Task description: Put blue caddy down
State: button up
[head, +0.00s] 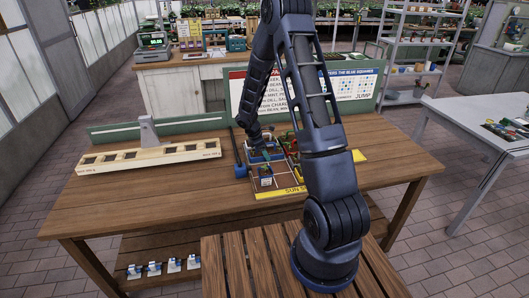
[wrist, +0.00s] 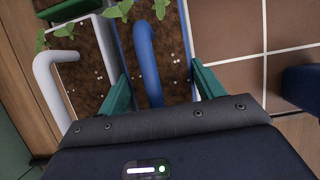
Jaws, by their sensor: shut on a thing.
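In the wrist view, the blue caddy (wrist: 149,60) holds dark soil and green seedlings, and its curved blue handle lies between the two green fingers of my gripper (wrist: 159,72). My gripper is shut on the blue caddy. A white caddy (wrist: 58,58) with soil and seedlings is right beside it on the left. In the head view my gripper (head: 263,150) is over the brown gridded board on the table, partly behind my arm. The caddies there are small and partly covered. I cannot tell whether the blue caddy touches the board.
The gridded board has a yellow front strip (head: 283,193). Red and yellow items stand right of my gripper. A wooden rack (head: 150,158) with square openings lies at left. A sign panel (head: 350,90) stands behind. The table's front left (head: 130,205) is clear.

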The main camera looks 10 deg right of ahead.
jog(key=shift+f, duration=0.1)
jog(key=o, duration=0.9)
jog(key=shift+c, duration=0.2)
